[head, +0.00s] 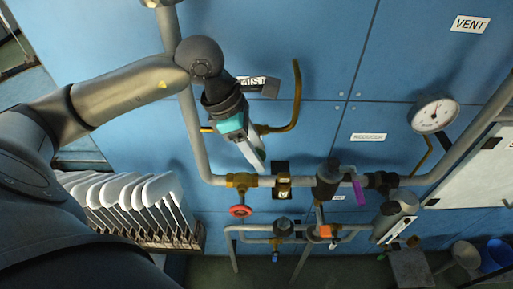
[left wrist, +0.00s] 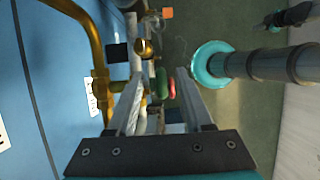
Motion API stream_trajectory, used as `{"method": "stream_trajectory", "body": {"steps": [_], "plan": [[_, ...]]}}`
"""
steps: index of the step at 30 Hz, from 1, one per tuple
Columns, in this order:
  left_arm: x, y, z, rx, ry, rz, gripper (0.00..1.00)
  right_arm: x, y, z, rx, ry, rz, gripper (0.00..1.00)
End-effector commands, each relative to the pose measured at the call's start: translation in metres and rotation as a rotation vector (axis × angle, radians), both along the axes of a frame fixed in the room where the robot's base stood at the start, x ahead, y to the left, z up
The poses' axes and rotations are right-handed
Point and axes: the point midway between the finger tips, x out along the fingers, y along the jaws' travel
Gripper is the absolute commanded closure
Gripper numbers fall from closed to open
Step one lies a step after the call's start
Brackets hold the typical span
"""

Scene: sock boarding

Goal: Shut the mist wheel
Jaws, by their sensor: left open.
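The label reading MIST (head: 251,82) is on the blue wall, above a brass fitting (head: 262,129) partly behind my left gripper. My left gripper (head: 257,162) is open and empty, pointing down in front of the pipes. In the left wrist view, a green wheel (left wrist: 161,83) and a red wheel (left wrist: 171,88) show between the open fingers (left wrist: 158,72). No contact is visible. The green one is not visible in the head view; I cannot tell for certain which is the mist wheel. A red wheel (head: 240,211) hangs below the grey pipe. My right gripper is not in view.
A curved brass pipe (head: 297,95) stands right of my left gripper. A purple lever (head: 359,191), an orange part (head: 327,231) and a gauge (head: 434,115) are farther right. A rack of white boards (head: 118,193) stands left. Blue buckets (head: 497,252) are lower right.

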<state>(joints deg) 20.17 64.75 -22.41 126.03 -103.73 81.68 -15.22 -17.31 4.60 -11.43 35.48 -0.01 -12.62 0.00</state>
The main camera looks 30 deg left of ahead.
Motion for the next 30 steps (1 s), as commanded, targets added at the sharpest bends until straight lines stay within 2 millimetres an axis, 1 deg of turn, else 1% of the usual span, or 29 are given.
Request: {"method": "stream_trajectory", "body": {"steps": [2, 15, 30], "plan": [[-0.0001, -0.0001, 0.0000, 0.000, 0.000, 0.000, 0.50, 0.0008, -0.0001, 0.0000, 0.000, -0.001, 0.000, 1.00], [-0.0001, 0.0002, 0.0005, 0.000, 0.000, 0.000, 0.99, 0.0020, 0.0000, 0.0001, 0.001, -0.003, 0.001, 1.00], [0.0006, -0.0010, 0.0014, 0.014, 0.009, -0.001, 1.00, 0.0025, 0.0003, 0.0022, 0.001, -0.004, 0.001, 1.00]]}}
